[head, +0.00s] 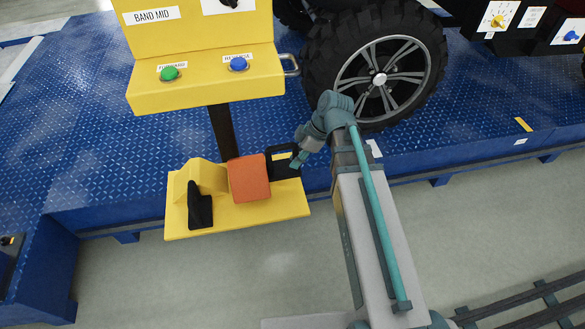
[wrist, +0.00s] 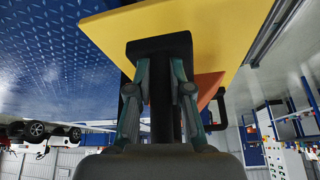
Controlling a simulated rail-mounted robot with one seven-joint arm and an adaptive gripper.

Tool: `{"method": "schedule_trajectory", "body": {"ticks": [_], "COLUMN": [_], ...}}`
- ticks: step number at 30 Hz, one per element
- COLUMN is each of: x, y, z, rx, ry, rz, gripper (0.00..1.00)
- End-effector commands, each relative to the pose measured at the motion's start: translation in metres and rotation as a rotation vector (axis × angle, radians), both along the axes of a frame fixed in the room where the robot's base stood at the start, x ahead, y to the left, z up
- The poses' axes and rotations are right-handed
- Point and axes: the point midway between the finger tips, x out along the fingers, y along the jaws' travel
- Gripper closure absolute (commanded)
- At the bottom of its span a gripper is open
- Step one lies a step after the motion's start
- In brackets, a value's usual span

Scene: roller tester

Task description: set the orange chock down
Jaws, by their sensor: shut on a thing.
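The orange chock (head: 250,178) is a block over the yellow base plate (head: 235,217) in the head view. A black handle-like part (head: 280,160) shows at its right side. My gripper (head: 296,160) reaches this part from the right and is shut on it. In the wrist view, a black piece (wrist: 160,45) lies between the fingers of my gripper (wrist: 160,75), and an orange edge (wrist: 208,88) shows behind the right finger. The wrist view shows little of the chock. I cannot tell whether its underside touches the plate.
A black pedal (head: 200,208) on a yellow wedge is left of the chock. A black post rises behind it to the yellow control box (head: 205,82). A large tyre (head: 375,70) stands on the blue deck (head: 80,110) behind. Floor in front is clear.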

Motion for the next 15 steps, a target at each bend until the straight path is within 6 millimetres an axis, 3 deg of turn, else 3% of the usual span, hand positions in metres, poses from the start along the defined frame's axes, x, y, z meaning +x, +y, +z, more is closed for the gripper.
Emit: {"method": "schedule_trajectory", "body": {"ticks": [9, 15], "x": [-0.001, 0.000], "y": [0.000, 0.000], "z": [-0.035, -0.040], "rx": [0.002, 0.001], "ry": [0.003, 0.000], "rz": [-0.001, 0.000], "gripper": [1.00, 1.00]}}
